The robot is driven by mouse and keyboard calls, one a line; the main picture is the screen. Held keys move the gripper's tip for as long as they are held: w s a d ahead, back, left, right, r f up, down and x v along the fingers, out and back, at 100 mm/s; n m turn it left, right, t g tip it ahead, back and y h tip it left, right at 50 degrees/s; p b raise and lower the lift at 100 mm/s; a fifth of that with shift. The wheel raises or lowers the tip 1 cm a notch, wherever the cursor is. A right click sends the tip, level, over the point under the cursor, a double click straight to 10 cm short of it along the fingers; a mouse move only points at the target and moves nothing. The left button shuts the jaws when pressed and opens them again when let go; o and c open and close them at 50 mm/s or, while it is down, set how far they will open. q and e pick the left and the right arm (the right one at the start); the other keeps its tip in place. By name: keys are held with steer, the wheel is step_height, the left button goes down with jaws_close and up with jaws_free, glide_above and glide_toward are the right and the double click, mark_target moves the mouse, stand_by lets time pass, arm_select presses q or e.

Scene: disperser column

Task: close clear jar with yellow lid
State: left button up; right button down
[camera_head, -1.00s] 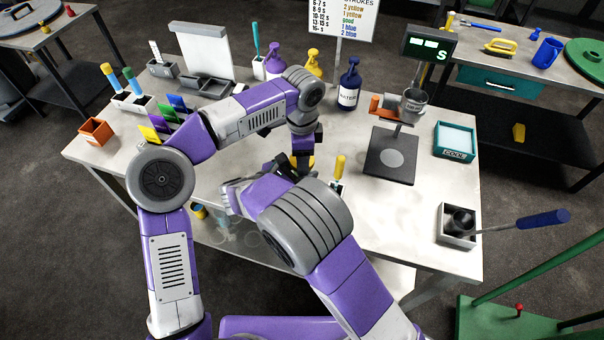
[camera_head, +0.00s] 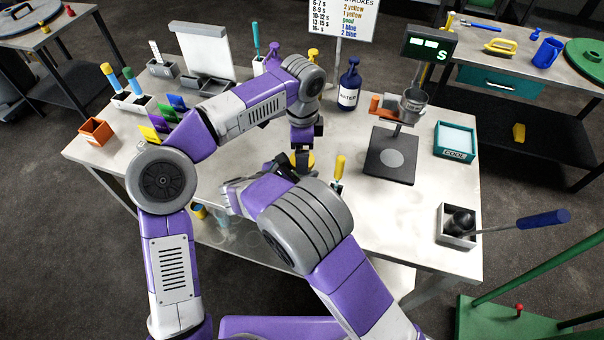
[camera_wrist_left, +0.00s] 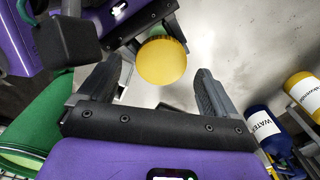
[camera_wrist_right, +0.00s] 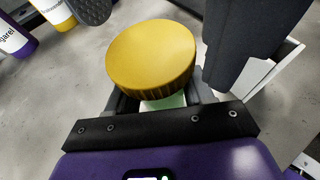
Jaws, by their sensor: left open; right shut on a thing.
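The yellow lid (camera_head: 302,161) is a ribbed round cap near the table's front edge. In the right wrist view, the lid (camera_wrist_right: 150,58) sits on top of the clear jar (camera_wrist_right: 163,102), which shows only as a pale greenish strip under it. My right gripper (camera_head: 287,171) is shut around the jar below the lid; its fingers are partly hidden. My left gripper (camera_head: 303,147) is open above the lid. In the left wrist view, the lid (camera_wrist_left: 162,60) lies beyond and between the open left fingertips (camera_wrist_left: 157,75), apart from them.
A yellow-handled tool (camera_head: 340,168) stands close right of the grippers. A blue water bottle (camera_head: 349,85) and a scale (camera_head: 390,155) are behind and right. Coloured cards (camera_head: 160,125) stand to the left.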

arm_select(q)
step_height(320, 180, up, 2)
steer(key=shift+r, duration=0.1)
steer(key=shift+c, duration=0.3)
steer(key=n, duration=0.1)
steer(key=r+n, duration=0.1)
steer(key=n, duration=0.3)
steer(key=shift+r, duration=0.4)
steer(key=n, duration=0.1)
steer(key=r+n, duration=0.1)
steer(key=n, duration=0.3)
steer(key=shift+r, duration=0.3)
steer(key=shift+f, duration=4)
